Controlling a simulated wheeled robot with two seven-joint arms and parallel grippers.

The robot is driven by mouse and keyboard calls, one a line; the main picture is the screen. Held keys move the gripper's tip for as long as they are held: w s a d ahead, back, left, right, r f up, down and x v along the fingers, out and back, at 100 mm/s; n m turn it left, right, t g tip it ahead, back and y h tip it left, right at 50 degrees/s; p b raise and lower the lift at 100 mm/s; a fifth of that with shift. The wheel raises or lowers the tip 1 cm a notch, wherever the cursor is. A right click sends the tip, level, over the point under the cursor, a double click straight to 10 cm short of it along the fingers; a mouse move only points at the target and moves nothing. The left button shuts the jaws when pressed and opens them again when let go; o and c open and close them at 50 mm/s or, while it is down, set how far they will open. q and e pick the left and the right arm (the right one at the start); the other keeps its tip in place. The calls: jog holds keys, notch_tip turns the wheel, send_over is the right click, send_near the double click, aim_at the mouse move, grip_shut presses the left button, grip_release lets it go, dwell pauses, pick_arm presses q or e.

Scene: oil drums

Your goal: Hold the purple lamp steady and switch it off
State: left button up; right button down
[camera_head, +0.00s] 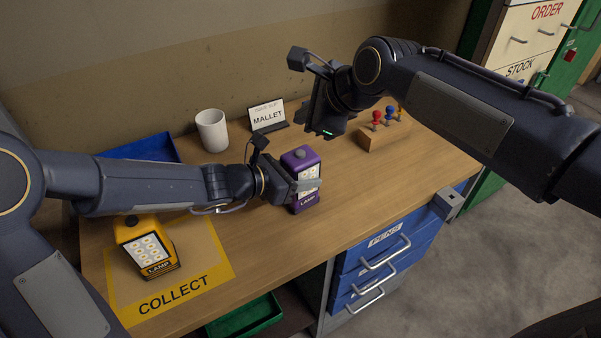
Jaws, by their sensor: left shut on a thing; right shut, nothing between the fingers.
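The purple lamp (302,159) stands upright on the wooden table, right of the middle of its near half. My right gripper (328,131) is shut and empty. It is above the table, behind and to the right of the lamp, apart from it; its fingertips are hard to make out.
A yellow lamp (148,249) stands on the yellow COLLECT mat (205,268). A white cup (212,131), a MALLET sign (268,116) and a blue tray (140,149) are at the back. A wooden block (372,139) with coloured pegs stands right. Blue drawers (384,262) are below the table.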

pick_arm(q)
jog(key=o, duration=1.3)
jog(key=shift+a, duration=0.1)
